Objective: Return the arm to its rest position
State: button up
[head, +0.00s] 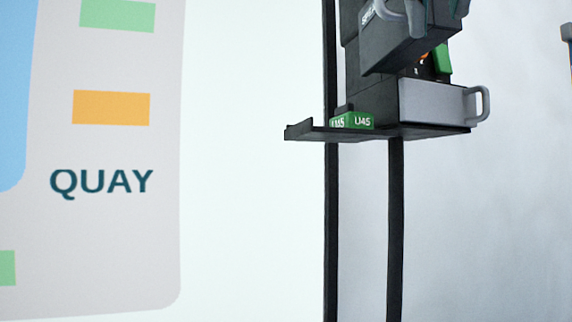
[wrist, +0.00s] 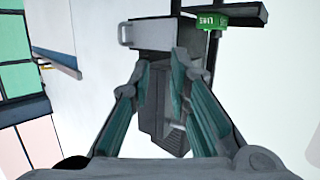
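My gripper (wrist: 160,64) shows in the wrist view with its two teal-padded fingers apart and a gap between the tips. A dark ribbed box (wrist: 160,115) shows behind the gap, apparently beyond the fingers; I cannot tell whether anything touches it. In the head view a dark box (head: 410,50) at the top right is tilted, partly cut off by the frame. The arm's rest position is not marked in either view.
A dark shelf (head: 300,130) on black posts (head: 395,220) holds a grey drawer (head: 430,102) with a handle and a green label block (head: 362,121) reading U45. The drawer also shows in the wrist view (wrist: 160,35). A pale board (head: 100,240) reading QUAY stands left.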

jog(key=w+d+f+n+g+y+p, duration=0.1)
jog(key=d+f+g+y+p, duration=0.2)
jog(key=f, duration=0.7)
jog(key=w+d+f+n+g+y+p, duration=0.15)
jog(key=d+f, duration=0.35)
jog(key=f, duration=0.5)
jog(key=s+f+n+g+y+p, duration=0.1)
jog(key=s+f+g, duration=0.1)
jog(key=f, duration=0.6)
jog(key=s+f+n+g+p, duration=0.1)
jog(key=s+f+g, duration=0.2)
jog(key=f, duration=0.6)
jog(key=s, duration=0.2)
jog(key=shift+s+a+f+y+p, duration=0.2)
jog(key=shift+s+a+y+p, duration=0.1)
jog(key=shift+a+y+p, duration=0.05)
